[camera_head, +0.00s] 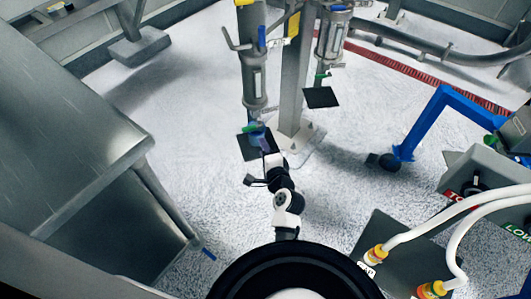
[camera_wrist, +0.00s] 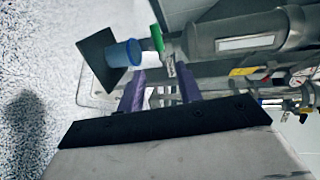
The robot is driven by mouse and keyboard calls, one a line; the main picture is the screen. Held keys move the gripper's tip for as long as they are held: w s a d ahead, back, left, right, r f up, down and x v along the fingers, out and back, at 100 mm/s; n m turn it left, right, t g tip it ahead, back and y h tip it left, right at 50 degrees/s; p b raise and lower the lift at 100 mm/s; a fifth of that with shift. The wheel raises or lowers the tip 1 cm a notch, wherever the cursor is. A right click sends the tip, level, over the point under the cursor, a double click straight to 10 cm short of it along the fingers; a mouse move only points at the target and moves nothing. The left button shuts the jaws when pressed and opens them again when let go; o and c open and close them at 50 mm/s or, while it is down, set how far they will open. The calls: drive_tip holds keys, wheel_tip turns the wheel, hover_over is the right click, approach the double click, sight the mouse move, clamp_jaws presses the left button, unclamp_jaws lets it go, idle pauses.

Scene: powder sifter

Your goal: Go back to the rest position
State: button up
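My arm reaches up from the bottom middle of the head view. My gripper (camera_head: 264,153) is close to the left steel sampling pipe (camera_head: 252,70). In the wrist view the two purple fingers of my gripper (camera_wrist: 160,85) stand apart, with nothing seen held between them. A blue cup (camera_wrist: 125,53) sits against a black plate (camera_wrist: 97,58), just beyond the fingertips and apart from them. A green handle (camera_wrist: 157,39) is at the pipe's end beside the cup. In the head view my gripper partly covers the cup and the black plate (camera_head: 246,147).
A steel table (camera_head: 70,120) stands at the left. A second pipe (camera_head: 331,40) with a black plate (camera_head: 321,97) hangs right of the steel post (camera_head: 293,80). A blue frame (camera_head: 425,120) and white hoses (camera_head: 440,225) are at the right. Floor around the arm is clear.

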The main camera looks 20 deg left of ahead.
drive_tip(key=shift+s+d+r, duration=0.15)
drive_tip(key=shift+s+d, duration=0.15)
drive_tip(key=shift+s, duration=0.05)
idle(0.3)
